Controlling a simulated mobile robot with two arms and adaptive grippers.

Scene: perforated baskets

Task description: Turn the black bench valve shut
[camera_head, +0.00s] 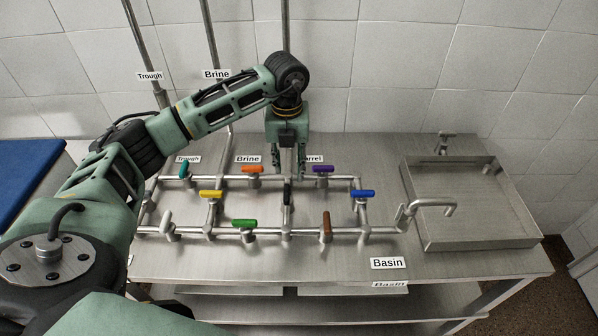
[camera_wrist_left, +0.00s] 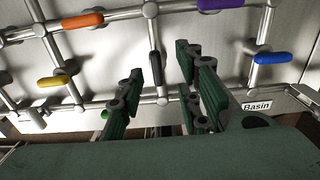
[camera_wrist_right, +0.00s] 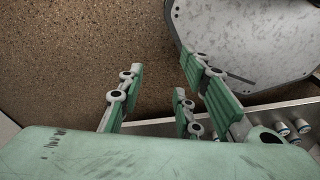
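The black bench valve (camera_head: 287,194) sits on the short pipe that joins the back and front pipe runs, in the middle of the bench. Its handle lies along that pipe. The black handle also shows in the left wrist view (camera_wrist_left: 155,64). My left gripper (camera_head: 289,174) points down just behind and above the black handle, with its fingers apart and nothing between them. In the left wrist view its fingertips (camera_wrist_left: 160,62) frame the handle from either side; I cannot tell whether they touch it. My right gripper (camera_wrist_right: 162,72) is open and empty, away from the bench pipes.
Orange (camera_head: 249,169), purple (camera_head: 323,169), yellow (camera_head: 210,194), green (camera_head: 245,223), brown (camera_head: 327,226) and blue (camera_head: 363,193) handles stand close around. A sink basin (camera_head: 470,242) is at the right. Tall pipes (camera_head: 209,40) rise along the wall behind.

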